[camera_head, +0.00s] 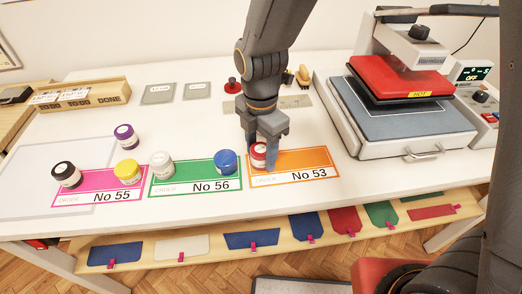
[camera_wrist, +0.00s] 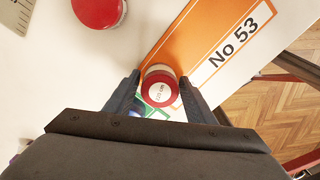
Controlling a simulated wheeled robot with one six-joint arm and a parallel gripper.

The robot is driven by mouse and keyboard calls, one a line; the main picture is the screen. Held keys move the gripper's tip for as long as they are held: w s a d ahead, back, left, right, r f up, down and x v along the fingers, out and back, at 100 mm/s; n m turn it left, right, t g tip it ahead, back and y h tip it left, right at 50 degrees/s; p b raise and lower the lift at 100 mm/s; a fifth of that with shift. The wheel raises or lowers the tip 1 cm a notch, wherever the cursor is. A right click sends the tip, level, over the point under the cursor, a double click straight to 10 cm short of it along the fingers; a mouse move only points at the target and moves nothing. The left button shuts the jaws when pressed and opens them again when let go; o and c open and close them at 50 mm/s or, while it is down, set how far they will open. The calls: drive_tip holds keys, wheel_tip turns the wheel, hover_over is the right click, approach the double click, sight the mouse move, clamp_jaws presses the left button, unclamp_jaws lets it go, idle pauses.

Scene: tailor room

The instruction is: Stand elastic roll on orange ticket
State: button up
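The orange ticket, No 53 (camera_head: 322,155), lies flat on the white table, right of the green ticket; it also fills the upper middle of the wrist view (camera_wrist: 188,42). A small roll with a red rim and pale labelled top (camera_head: 258,155) is at the orange ticket's left end. It shows between my fingers in the wrist view (camera_wrist: 160,88). My gripper (camera_head: 260,160) points down with a finger on each side of this roll. The fingers are close to its sides; whether they press on it is unclear. Whether its base touches the ticket is hidden.
The green ticket (camera_head: 195,182) with white and blue-topped rolls and the pink ticket (camera_head: 95,197) with black and yellow-topped rolls lie left. A purple-topped roll (camera_head: 125,136) stands behind. A red pincushion-like object (camera_head: 233,86) is behind my gripper. A heat press (camera_head: 405,95) stands right.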

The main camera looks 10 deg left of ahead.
sight(261, 148)
drive_tip(key=shift+o, duration=0.5)
wheel_tip(261, 148, up, 12)
drive_tip(key=b, duration=0.2)
drive_tip(key=d+f+m, duration=0.2)
drive_tip(key=d+m, duration=0.4)
drive_tip(key=d+f+m, duration=0.2)
drive_tip(key=d+m, duration=0.4)
drive_tip(key=d+f+m, duration=0.3)
drive_tip(key=d+m, duration=0.2)
drive_tip(key=m, duration=0.1)
drive_tip(key=shift+d+m+t, duration=0.3)
drive_tip(key=shift+d, duration=0.1)
drive_tip(key=s+d+m, duration=0.1)
drive_tip(key=d+m, duration=0.1)
drive_tip(key=d+f+m, duration=0.1)
drive_tip(key=d+m, duration=0.1)
drive_tip(key=m, duration=0.1)
drive_tip(key=s+d+f+m, duration=0.1)
drive_tip(key=d+m, duration=0.1)
drive_tip(key=m, duration=0.1)
drive_tip(key=shift+s+d+f, duration=0.15)
drive_tip(key=shift+s+f, duration=0.05)
drive_tip(key=shift+s, duration=0.15)
